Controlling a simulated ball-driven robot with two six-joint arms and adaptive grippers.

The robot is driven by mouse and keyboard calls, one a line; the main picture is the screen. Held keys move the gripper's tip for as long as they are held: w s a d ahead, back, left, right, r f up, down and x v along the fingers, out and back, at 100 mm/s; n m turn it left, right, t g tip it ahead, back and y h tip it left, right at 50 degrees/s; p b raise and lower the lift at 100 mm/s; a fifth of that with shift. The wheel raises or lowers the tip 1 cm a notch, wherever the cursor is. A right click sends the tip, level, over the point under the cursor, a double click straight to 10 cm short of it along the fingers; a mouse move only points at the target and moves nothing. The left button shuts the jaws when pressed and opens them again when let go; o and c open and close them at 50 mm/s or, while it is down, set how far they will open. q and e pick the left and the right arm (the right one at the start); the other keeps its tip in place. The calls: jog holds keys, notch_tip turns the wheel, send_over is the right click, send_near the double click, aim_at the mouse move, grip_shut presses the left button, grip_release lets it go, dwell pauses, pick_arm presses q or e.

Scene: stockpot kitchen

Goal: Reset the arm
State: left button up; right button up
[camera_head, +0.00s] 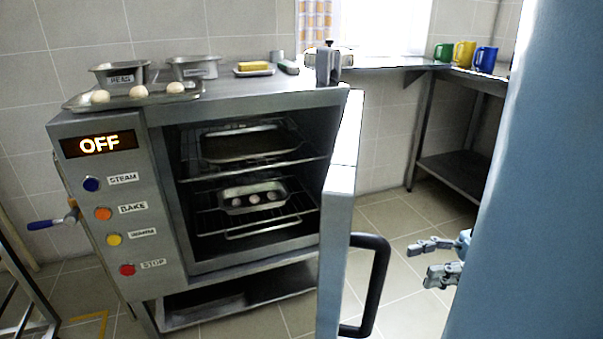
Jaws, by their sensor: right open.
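My right gripper (436,261) shows at the right, partly behind a large blue-grey surface. Its two fingers are apart with nothing between them, and it is right of the black door handle (378,285), not touching it. My left gripper is not in view. The oven (118,215) stands open, with its door (340,210) swung towards me and seen nearly edge-on. Its display reads OFF. A tray (250,143) sits on the upper rack, and a smaller tray (231,208) with several round items sits on the lower rack.
Green, yellow and blue mugs (485,59) stand on the back-right shelf. Tiled floor (410,300) lies clear right of the door.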

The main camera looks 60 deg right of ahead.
jog(key=shift+s+d, duration=0.35)
jog(key=shift+s, duration=0.05)
dwell(0.4)
notch_tip(320, 180, down, 27)
jog(key=a+m+g+h+p, duration=0.1)
jog(key=a+m+g+h, duration=0.35)
jog(key=h, duration=0.85)
jog(key=s+a+f+m+g, duration=0.1)
jog(key=s+a+f+g, duration=0.3)
jog(key=a, duration=0.3)
jog(key=s+a+f+m+g, duration=0.2)
jog(key=s+a+f+g, duration=0.2)
jog(key=s+a+f, duration=0.1)
jog(key=shift+a+f, duration=0.75)
jog(key=shift+a, duration=0.25)
jog(key=shift+s+m+g, duration=0.1)
jog(key=shift+m+g, duration=0.15)
